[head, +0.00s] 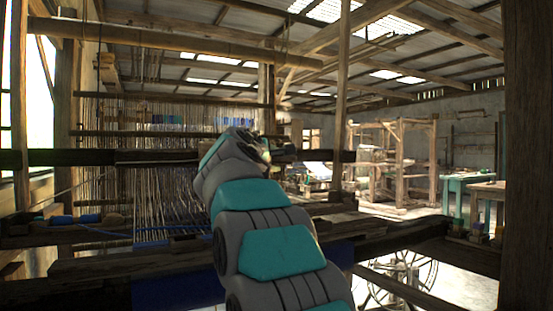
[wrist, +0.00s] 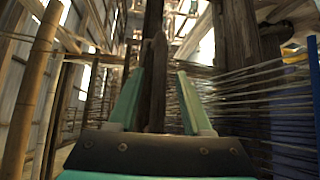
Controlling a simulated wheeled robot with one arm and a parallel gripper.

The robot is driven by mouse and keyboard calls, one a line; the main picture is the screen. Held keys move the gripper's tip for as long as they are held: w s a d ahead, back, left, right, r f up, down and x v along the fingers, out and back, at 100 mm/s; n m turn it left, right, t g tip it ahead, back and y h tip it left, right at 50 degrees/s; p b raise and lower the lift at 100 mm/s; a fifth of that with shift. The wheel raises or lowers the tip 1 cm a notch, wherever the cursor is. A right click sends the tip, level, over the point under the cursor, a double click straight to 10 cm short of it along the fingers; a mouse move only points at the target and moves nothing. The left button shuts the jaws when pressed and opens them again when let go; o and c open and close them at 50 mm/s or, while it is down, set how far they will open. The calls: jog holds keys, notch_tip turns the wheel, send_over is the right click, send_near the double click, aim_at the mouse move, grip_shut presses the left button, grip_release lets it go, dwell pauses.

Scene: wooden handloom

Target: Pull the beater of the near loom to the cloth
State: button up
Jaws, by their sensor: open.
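The near loom fills the left and middle of the head view, with pale warp threads (head: 160,205) running down through it. A dark horizontal bar (head: 60,157), which looks like the beater, crosses in front of the threads. My arm reaches over the loom to this bar and hides part of it. In the wrist view my gripper (wrist: 160,74) is open, its two teal fingers on either side of a dark wooden bar (wrist: 154,90). This seems to be the beater bar; contact cannot be told. Dark blue cloth (head: 180,290) hangs at the loom's front.
Wooden posts (head: 342,100) and a thick overhead beam (head: 170,38) frame the loom. Warp threads (wrist: 240,95) lie close to the right finger in the wrist view. Another wooden loom frame (head: 405,165) and a teal table (head: 456,192) stand at the back right.

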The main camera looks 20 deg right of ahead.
jog(key=shift+x, duration=0.9)
jog(key=shift+r, duration=0.1)
grip_shut()
dwell(0.7)
